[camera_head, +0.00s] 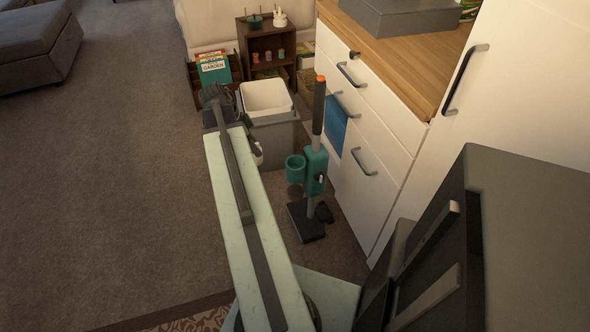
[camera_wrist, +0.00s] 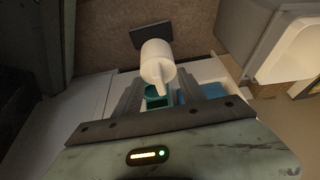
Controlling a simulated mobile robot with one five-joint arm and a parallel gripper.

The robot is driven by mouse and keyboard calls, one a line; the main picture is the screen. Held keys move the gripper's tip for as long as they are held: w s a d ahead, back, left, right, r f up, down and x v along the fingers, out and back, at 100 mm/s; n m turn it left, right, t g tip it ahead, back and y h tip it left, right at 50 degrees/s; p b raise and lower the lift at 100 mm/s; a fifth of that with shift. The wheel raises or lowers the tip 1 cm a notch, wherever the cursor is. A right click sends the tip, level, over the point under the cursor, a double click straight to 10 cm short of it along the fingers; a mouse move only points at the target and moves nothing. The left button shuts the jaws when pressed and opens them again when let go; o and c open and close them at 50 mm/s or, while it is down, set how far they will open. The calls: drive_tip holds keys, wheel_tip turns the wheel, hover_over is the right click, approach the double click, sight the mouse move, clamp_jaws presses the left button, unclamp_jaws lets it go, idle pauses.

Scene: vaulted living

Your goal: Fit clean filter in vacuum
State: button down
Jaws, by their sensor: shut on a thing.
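The teal and grey upright vacuum (camera_head: 316,165) stands on a dark base in front of the white drawers, its orange-tipped handle up. An open teal cup (camera_head: 295,169) sits on its left side; a teal part also shows past the fingers in the wrist view (camera_wrist: 155,101). My gripper (camera_wrist: 160,88) is shut on the narrow stem of a white, round-bodied filter (camera_wrist: 157,60). In the head view my arm hides the gripper; a small white piece (camera_head: 257,153), probably the filter, shows beside it. The filter is apart from the vacuum there.
A grey bin with a white rim (camera_head: 267,97) stands behind the vacuum. White drawers (camera_head: 367,140) with a blue cloth (camera_head: 337,126) border it on the right. A brown shelf (camera_head: 268,45) is at the back. The carpet on the left (camera_head: 110,150) is clear.

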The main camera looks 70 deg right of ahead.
drive_tip(key=s+d+f+b, duration=0.1)
drive_tip(key=s+d, duration=0.5)
drive_tip(key=s, duration=0.7)
drive_tip(key=shift+d+f+b, duration=0.15)
drive_tip(key=shift+f+b, duration=2.35)
drive_tip(key=shift+f, duration=0.05)
drive_tip(key=c, duration=0.7)
unclamp_jaws()
drive_tip(key=shift+o, duration=0.2)
drive_tip(key=p+v, duration=1.2)
drive_tip(key=v, duration=0.1)
drive_tip(key=shift+s+r, duration=0.15)
drive_tip(key=shift+s, duration=0.05)
